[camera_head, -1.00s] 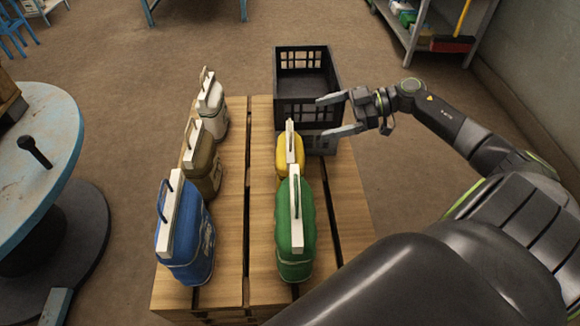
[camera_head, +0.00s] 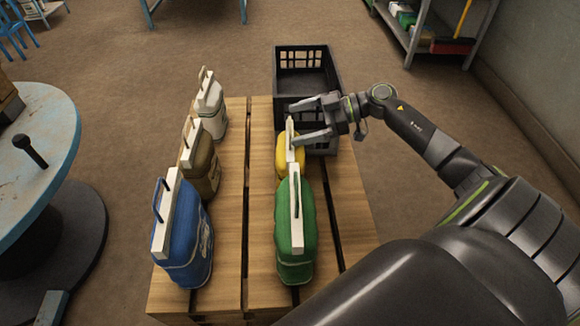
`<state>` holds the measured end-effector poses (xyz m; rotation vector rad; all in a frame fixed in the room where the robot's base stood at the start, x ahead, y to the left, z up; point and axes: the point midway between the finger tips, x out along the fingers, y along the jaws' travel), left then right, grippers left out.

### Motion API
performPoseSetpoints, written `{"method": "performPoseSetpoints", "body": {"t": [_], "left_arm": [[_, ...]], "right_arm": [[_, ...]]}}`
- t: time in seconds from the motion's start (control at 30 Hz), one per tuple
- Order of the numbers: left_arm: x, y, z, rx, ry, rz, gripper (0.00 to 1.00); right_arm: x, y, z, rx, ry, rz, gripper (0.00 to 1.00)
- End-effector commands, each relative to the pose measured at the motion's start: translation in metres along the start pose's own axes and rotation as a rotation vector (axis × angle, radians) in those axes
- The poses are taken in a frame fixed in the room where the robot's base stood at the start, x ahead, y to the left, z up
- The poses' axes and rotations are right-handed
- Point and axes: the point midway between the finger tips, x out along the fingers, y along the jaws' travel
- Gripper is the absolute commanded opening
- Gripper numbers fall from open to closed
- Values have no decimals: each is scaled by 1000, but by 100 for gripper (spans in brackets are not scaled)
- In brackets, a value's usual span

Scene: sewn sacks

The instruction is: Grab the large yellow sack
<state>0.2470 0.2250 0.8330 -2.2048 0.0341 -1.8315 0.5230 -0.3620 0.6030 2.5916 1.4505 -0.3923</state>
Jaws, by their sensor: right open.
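The yellow sack (camera_head: 283,160) stands upright on the wooden pallet table, behind the green sack, which hides its lower front. A pale strip with a dark handle runs along its top. My right gripper (camera_head: 293,121) is open and comes in from the right. Its two fingers point left at the top of the yellow sack, one beyond the handle and one close to the near part of the top strip. I cannot tell whether a finger touches it. My left gripper is not in view.
A green sack (camera_head: 308,230) stands just in front of the yellow one. Blue (camera_head: 195,240), brown (camera_head: 207,172) and white (camera_head: 215,112) sacks form a row on the left. A black crate (camera_head: 305,72) stands behind. Bare wooden slats (camera_head: 258,200) lie between the rows.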

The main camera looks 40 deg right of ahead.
Motion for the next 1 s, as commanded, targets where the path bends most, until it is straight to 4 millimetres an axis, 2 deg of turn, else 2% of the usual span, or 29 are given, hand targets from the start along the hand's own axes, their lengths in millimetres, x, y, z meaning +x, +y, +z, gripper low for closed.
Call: {"method": "performPoseSetpoints", "body": {"t": [0.3, 0.6, 1.0], "left_arm": [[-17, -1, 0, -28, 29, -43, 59], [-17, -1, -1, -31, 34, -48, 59], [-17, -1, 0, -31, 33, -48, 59]], "right_arm": [[44, -7, 1, -2, 4, -1, 98], [49, -7, 0, -1, 0, 0, 98], [49, -7, 0, 0, 0, 0, 47]]}}
